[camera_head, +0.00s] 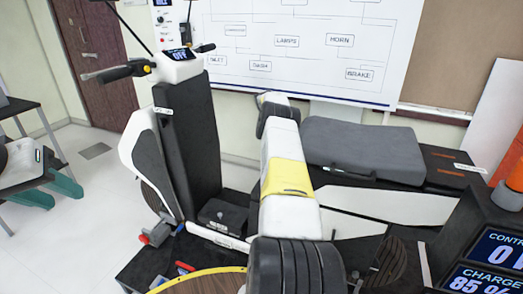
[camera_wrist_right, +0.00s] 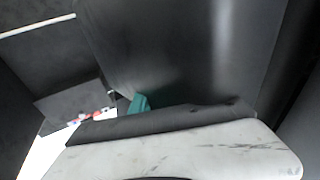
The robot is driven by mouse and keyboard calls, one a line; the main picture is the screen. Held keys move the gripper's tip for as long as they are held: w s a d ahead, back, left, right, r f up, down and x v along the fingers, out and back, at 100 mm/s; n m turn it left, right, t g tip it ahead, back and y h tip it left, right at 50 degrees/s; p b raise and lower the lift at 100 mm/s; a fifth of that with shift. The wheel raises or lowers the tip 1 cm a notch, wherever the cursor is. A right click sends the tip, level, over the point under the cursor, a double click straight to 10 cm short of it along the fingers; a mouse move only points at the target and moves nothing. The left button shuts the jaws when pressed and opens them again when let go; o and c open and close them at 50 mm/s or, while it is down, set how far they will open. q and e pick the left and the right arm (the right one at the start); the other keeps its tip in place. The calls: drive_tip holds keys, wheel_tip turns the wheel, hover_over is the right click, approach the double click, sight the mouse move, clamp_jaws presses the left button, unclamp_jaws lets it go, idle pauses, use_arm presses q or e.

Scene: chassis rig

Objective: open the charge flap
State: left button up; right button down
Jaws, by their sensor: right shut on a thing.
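A CHARGE label (camera_head: 222,242) is on the low front ledge of the scooter rig. Behind it a dark box (camera_head: 222,216) with a small knob sits at the foot of the black column. I cannot tell from here which part is the flap or whether it is open. My left gripper (camera_head: 50,190), with teal fingers spread, is empty at the far left, well away from the rig. My right arm's wrist and gripper are hidden in the head view. In the right wrist view a teal fingertip (camera_wrist_right: 140,103) shows against dark surfaces; what it grips is hidden.
The black column (camera_head: 187,145) carries handlebars (camera_head: 125,71). The grey seat (camera_head: 362,150) lies at the right. A display (camera_head: 490,260) reads CHARGE 85 %. Floor at the left is clear.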

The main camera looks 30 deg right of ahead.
drive_tip(key=shift+f, duration=0.15)
drive_tip(key=c, duration=1.3)
unclamp_jaws()
drive_tip(key=shift+c, duration=0.2)
drive_tip(key=shift+r, duration=0.2)
